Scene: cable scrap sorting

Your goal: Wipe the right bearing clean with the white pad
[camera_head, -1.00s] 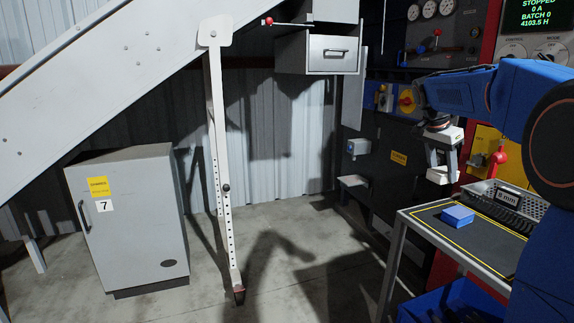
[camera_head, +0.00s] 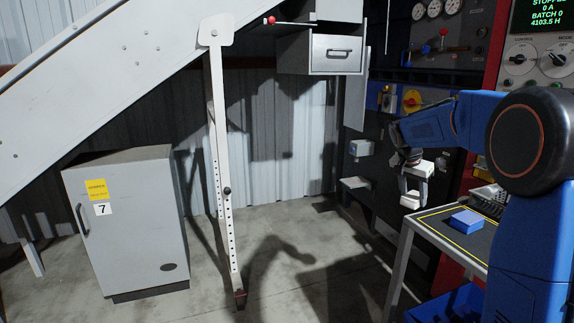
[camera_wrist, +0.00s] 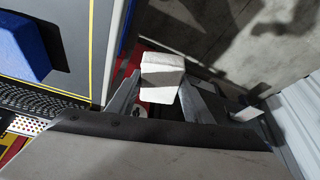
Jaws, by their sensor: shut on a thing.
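My gripper (camera_head: 416,184) hangs in front of the dark machine, left of the table's far corner. It is shut on the white pad (camera_head: 411,201), a pale block at its lower end. In the wrist view the white pad (camera_wrist: 162,72) sits between the two grey fingers of my gripper (camera_wrist: 160,95), with shadow across its lower part. The pad appears clear of the table and of the machine. I cannot make out the right bearing with certainty in either view.
A table (camera_head: 440,234) with a yellow-edged dark mat carries a blue block (camera_head: 466,221) and a dark tray. A grey box (camera_head: 361,148) and small ledge (camera_head: 356,184) jut from the machine.

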